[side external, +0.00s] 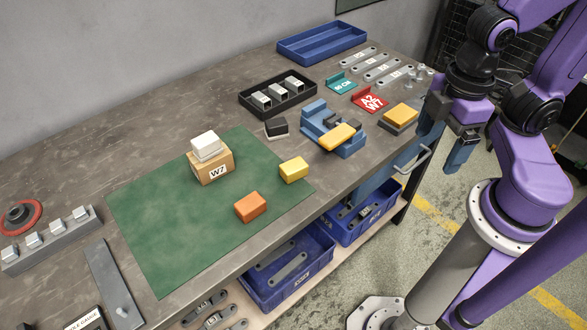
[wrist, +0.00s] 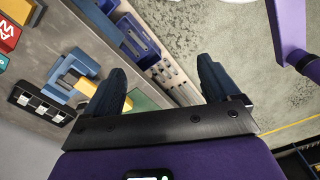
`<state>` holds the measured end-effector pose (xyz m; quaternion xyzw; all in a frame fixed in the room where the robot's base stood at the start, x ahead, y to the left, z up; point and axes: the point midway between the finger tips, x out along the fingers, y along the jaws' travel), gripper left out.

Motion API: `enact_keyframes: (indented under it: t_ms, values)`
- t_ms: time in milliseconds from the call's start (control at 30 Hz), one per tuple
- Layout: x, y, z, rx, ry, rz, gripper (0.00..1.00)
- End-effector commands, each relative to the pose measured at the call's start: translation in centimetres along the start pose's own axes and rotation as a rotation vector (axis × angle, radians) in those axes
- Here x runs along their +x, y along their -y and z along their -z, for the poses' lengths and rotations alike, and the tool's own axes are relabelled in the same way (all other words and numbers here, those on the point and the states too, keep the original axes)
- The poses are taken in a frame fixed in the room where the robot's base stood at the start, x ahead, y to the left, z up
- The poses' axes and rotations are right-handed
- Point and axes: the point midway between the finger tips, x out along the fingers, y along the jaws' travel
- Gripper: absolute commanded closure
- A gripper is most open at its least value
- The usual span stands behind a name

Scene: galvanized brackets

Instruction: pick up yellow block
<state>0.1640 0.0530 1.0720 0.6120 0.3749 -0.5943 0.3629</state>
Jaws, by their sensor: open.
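A yellow block (side external: 293,169) lies flat on the right part of the green mat (side external: 165,225), apart from its neighbours. An orange block (side external: 250,207) lies to its lower left, and a cardboard box marked W7 (side external: 212,168) with a white block (side external: 206,144) on top stands to its left. My gripper (side external: 445,143) is open and empty, off the bench's right edge and far from the yellow block.
A blue fixture (side external: 318,113) bears another yellow piece (side external: 338,137); an amber piece (side external: 400,115) lies on a grey block nearby. A black tray of brackets (side external: 257,107) and a small black block (side external: 276,129) stand behind. Much of the green mat is bare.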

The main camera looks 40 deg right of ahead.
Motion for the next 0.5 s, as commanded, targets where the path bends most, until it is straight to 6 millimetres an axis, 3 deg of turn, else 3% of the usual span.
enact_keyframes:
  t_ms: [100, 133, 500]
  values:
    - [0.0, 0.0, 0.0, 0.0, 0.0, 0.0, 0.11]
    - [0.0, 0.0, 0.0, 0.0, 0.0, 0.0, 0.06]
    - [0.51, -0.28, 0.06, -0.029, 0.034, -0.021, 0.06]
